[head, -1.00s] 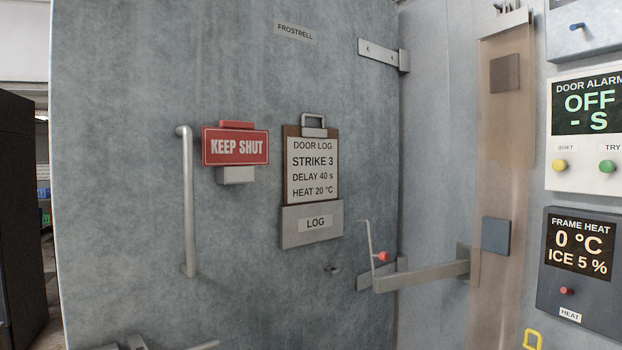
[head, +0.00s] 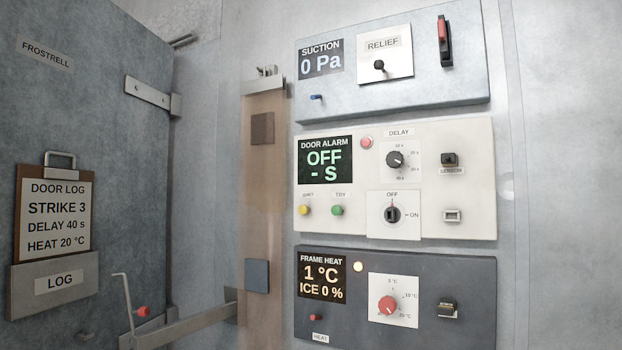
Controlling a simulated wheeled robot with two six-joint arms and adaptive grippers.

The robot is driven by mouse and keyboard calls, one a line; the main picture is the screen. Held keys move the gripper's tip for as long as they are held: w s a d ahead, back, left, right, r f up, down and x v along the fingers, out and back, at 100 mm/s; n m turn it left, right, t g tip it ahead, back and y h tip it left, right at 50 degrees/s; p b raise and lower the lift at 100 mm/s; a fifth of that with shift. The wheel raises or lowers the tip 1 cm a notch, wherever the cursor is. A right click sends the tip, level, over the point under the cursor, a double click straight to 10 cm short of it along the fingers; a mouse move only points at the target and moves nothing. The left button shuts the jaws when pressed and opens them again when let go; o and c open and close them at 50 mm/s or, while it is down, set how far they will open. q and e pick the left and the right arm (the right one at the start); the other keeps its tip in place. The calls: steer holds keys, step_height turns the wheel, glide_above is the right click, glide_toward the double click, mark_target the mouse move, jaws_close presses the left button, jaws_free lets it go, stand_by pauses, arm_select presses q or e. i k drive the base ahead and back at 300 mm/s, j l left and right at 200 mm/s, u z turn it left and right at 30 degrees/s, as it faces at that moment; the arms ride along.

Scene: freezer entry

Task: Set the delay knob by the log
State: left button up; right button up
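The delay knob (head: 395,160) is a small black dial on the white door alarm panel (head: 470,215), under a DELAY label. Its scale runs from 10 s at the top around the right side to 40 s at the bottom. The knob's exact setting is too small to read. The door log (head: 58,215) hangs on the freezer door at the left and reads STRIKE 3, DELAY 40 s, HEAT 20 °C. The alarm display (head: 325,160) reads OFF and - S. Neither of my grippers is in view.
Above is the suction panel (head: 440,100) with a relief knob and red-handled lever. Below is the dark frame heat panel (head: 370,338) with a red knob (head: 388,305). An OFF/ON switch (head: 392,214) points to OFF. A latch bar (head: 185,325) juts between door and frame.

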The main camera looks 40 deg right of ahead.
mark_target(395, 159)
steer(key=l+z, duration=0.15)
steer(key=z, duration=0.25)
steer(key=k+l+z, duration=0.1)
steer(key=z, duration=0.3)
steer(key=l+z, duration=0.25)
steer(key=z, duration=0.15)
steer(key=l+z, duration=0.2)
steer(key=z, duration=0.2)
